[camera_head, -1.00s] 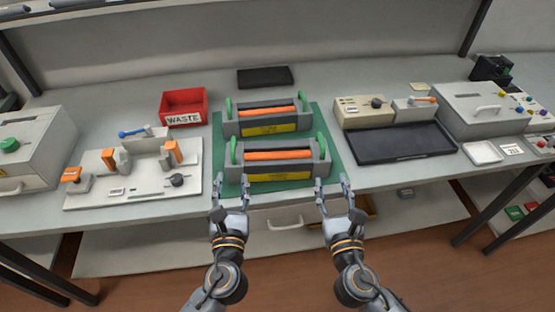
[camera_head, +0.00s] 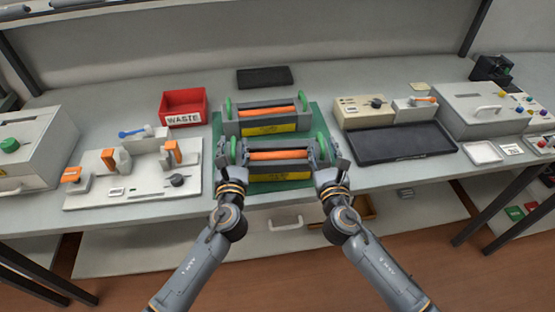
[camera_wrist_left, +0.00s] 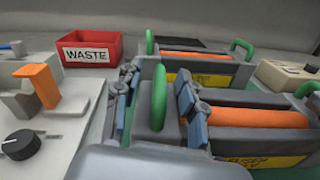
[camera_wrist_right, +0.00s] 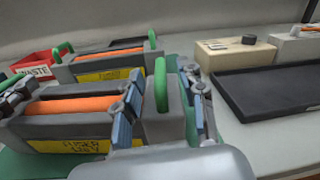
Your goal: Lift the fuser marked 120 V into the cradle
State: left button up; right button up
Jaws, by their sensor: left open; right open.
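Two grey fusers with orange rollers, green end handles and yellow labels sit one behind the other: the front fuser (camera_head: 280,168) and the back fuser (camera_head: 262,118). The label on the front fuser (camera_wrist_right: 75,147) is too blurred to read its voltage. My left gripper (camera_head: 226,160) is open, its fingers either side of the front fuser's left handle (camera_wrist_left: 160,97). My right gripper (camera_head: 328,160) is open, its fingers either side of that fuser's right handle (camera_wrist_right: 161,85). A pale fixture with orange latches (camera_head: 140,188), perhaps the cradle, stands to the left.
Both fusers rest on a green mat (camera_head: 325,112). A red WASTE bin (camera_head: 184,107) stands behind left. A black tray (camera_head: 402,143) lies to the right, with a beige box (camera_head: 360,110) behind it. A black pad (camera_head: 264,77) lies at the back.

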pick_arm(q)
jog(key=shift+w+a, duration=0.1)
jog(key=shift+w, duration=0.7)
pick_arm(e)
jog(key=shift+w+a, duration=0.15)
jog(key=shift+w, duration=0.65)
pick_arm(q)
grip_shut()
pick_arm(e)
grip_shut()
pick_arm(q)
jog(key=shift+r, duration=0.3)
pick_arm(e)
jog(key=shift+r, duration=0.3)
